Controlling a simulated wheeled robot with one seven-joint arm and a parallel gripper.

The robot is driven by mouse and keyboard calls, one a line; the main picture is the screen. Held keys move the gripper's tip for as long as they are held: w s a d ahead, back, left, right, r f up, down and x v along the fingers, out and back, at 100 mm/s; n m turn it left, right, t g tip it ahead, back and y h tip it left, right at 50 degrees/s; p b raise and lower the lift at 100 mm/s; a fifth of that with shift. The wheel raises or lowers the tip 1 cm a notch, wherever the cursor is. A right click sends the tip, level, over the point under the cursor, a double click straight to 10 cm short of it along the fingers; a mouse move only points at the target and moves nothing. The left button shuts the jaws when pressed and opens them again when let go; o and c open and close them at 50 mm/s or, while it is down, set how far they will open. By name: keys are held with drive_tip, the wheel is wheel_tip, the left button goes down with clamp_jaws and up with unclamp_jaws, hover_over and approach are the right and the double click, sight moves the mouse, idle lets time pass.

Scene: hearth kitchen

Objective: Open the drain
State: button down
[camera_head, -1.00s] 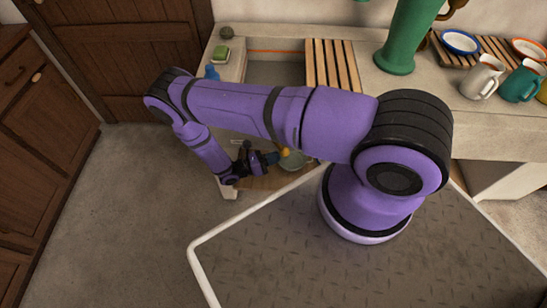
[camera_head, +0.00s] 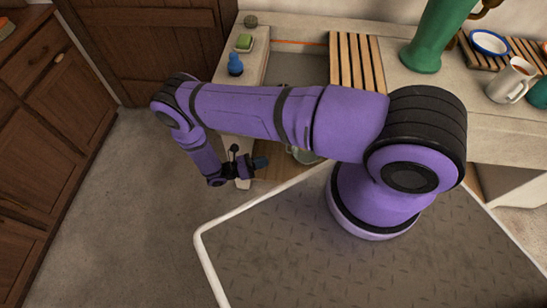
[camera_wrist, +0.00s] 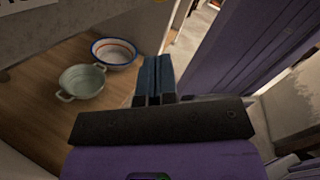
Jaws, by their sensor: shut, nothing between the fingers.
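The sink (camera_head: 297,68) is a grey basin let into the pale counter, seen in the head view above my arm. My arm covers its near part, and no drain or plug can be made out. My gripper (camera_head: 262,162) hangs lower than the counter top, in front of the counter by the open shelf. In the wrist view my gripper (camera_wrist: 153,72) has its two dark blue fingers together, with nothing between them.
A slatted wooden rack (camera_head: 356,62) lies right of the sink. A blue bottle (camera_head: 235,65) and green sponge (camera_head: 244,42) stand left. A green jug (camera_head: 432,38) stands further right. A two-handled pot (camera_wrist: 82,83) and rimmed bowl (camera_wrist: 114,53) sit on the lower shelf (camera_wrist: 35,125).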

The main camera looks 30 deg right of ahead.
drive_tip(key=shift+v, duration=0.95)
